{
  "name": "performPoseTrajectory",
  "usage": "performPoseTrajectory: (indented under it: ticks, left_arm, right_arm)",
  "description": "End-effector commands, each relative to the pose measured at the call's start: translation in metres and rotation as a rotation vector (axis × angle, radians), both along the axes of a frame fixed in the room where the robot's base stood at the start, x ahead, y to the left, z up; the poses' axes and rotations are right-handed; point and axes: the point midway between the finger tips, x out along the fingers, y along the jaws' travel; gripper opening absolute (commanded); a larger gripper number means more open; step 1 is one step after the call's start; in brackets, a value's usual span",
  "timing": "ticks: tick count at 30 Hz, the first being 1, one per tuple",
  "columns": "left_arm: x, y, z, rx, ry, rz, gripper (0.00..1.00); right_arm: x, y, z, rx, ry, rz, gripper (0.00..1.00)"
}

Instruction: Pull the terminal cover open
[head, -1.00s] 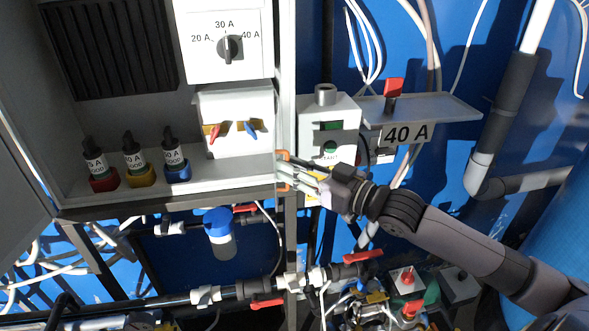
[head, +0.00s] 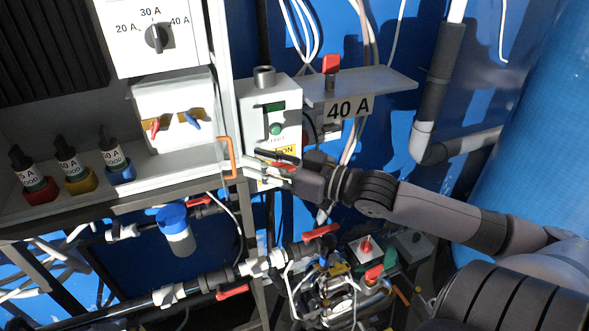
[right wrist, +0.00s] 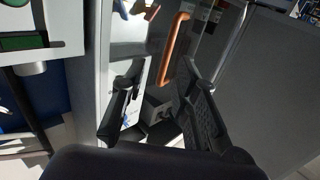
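The orange handle (head: 232,157) stands upright at the right edge of the open-fronted grey cabinet. In the right wrist view the handle (right wrist: 173,48) sits on a dark, see-through panel that looks like the terminal cover (right wrist: 206,52). How far the cover is open I cannot tell. Behind it is a white terminal box (head: 172,108) with a red and a blue terminal. My right gripper (head: 258,162) is just right of the handle, apart from it. In the right wrist view its two fingers (right wrist: 160,85) are spread and empty, with the handle beyond them. My left gripper is not in view.
A grey control box (head: 270,93) and a shelf (head: 375,84) with a 40 A label are close behind my right gripper. Bottles (head: 65,160) in coloured holders stand in the cabinet. Pipes with red valve levers (head: 321,231) run below.

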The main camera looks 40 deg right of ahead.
Motion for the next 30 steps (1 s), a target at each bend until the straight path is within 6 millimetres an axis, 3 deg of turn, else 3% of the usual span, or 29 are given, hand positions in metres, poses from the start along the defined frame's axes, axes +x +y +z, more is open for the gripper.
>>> performPoseTrajectory:
  ticks: [21,30]
  left_arm:
    - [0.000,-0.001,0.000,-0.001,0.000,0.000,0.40]
    - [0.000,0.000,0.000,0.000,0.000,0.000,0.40]
  right_arm:
    - [-0.049,-0.025,-0.002,-0.001,0.004,-0.001,0.28]
    - [-0.062,-0.031,0.000,-0.002,0.001,0.001,0.28]
